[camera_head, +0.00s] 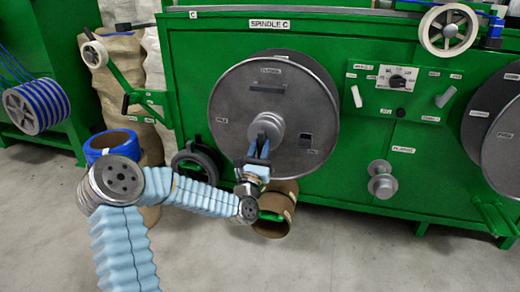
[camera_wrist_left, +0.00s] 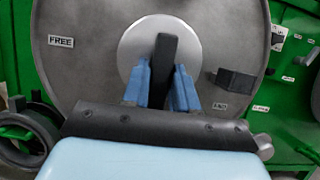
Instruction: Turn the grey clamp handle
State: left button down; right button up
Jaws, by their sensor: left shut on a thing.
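The grey clamp handle (camera_wrist_left: 166,62) is a dark upright bar at the hub (camera_wrist_left: 130,48) of a large grey disc (camera_head: 233,103) on the green machine marked SPINDLE C. My left gripper (camera_head: 259,152) reaches the hub from below in the head view. In the left wrist view its two blue fingers (camera_wrist_left: 163,84) stand on either side of the handle, shut on it. The handle's lower part is hidden by the fingers and gripper body. A FREE label (camera_wrist_left: 60,42) shows at the disc's left. My right gripper is not in view.
A dark block (camera_wrist_left: 236,83) juts from the disc right of the handle. A control panel (camera_head: 395,91) and a small grey knob (camera_head: 382,181) are at the right. A brown cylinder (camera_head: 283,217) lies below my left gripper. A black ring (camera_head: 196,160) hangs left of the disc.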

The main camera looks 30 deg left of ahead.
pick_arm(q)
jog(key=shift+f, duration=0.15)
jog(key=c, duration=1)
grip_release()
jog(key=shift+o, duration=0.2)
jog(key=v, duration=1.4)
